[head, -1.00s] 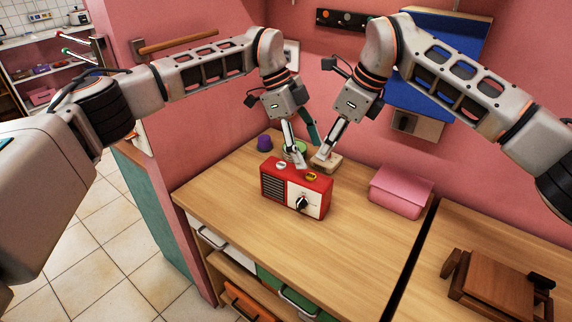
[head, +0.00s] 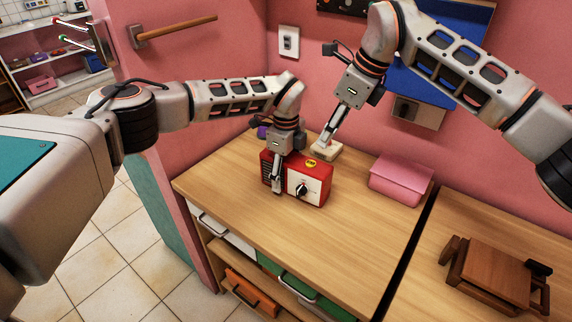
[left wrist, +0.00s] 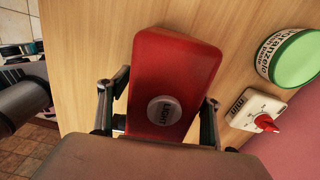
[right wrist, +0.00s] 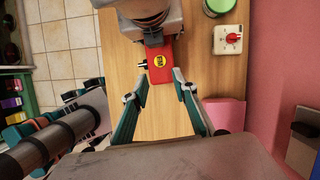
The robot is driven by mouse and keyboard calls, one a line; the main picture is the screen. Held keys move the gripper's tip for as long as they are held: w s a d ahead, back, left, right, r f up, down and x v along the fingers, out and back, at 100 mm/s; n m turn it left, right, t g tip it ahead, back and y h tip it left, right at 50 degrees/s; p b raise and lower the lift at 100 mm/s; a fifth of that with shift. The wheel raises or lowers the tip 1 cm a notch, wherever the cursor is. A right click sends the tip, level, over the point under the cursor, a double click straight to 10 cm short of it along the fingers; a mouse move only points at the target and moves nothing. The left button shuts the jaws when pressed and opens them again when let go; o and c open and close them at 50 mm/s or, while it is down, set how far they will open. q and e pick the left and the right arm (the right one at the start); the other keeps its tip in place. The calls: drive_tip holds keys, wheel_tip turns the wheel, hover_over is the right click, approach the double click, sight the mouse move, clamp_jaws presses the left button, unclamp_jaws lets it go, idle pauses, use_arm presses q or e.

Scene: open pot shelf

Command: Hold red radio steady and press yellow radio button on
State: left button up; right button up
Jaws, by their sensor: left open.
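The red radio (head: 316,170) stands upright on the wooden counter, with a white front panel, a black dial and a dark grille. Its yellow button (head: 310,163) is on top towards the right; it also shows in the right wrist view (right wrist: 159,61). A grey button marked LIGHT (left wrist: 164,111) is on the top's other end. My left gripper (left wrist: 168,92) is open, its fingers on either side of the radio's left part, with a gap showing on each side. My right gripper (right wrist: 161,84) is open and empty, above and apart from the radio's yellow-button end.
A white timer with a red knob (left wrist: 258,119) and a green-lidded tin (left wrist: 292,58) are behind the radio. A pink box (head: 400,181) sits to the right. A brown wooden object (head: 497,275) lies on the right counter. The counter in front of the radio is clear.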

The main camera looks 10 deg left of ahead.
use_arm(q)
drive_tip(key=shift+f, duration=0.4)
drive_tip(key=c, duration=1.8)
use_arm(e)
drive_tip(key=shift+c, duration=0.7)
clamp_jaws()
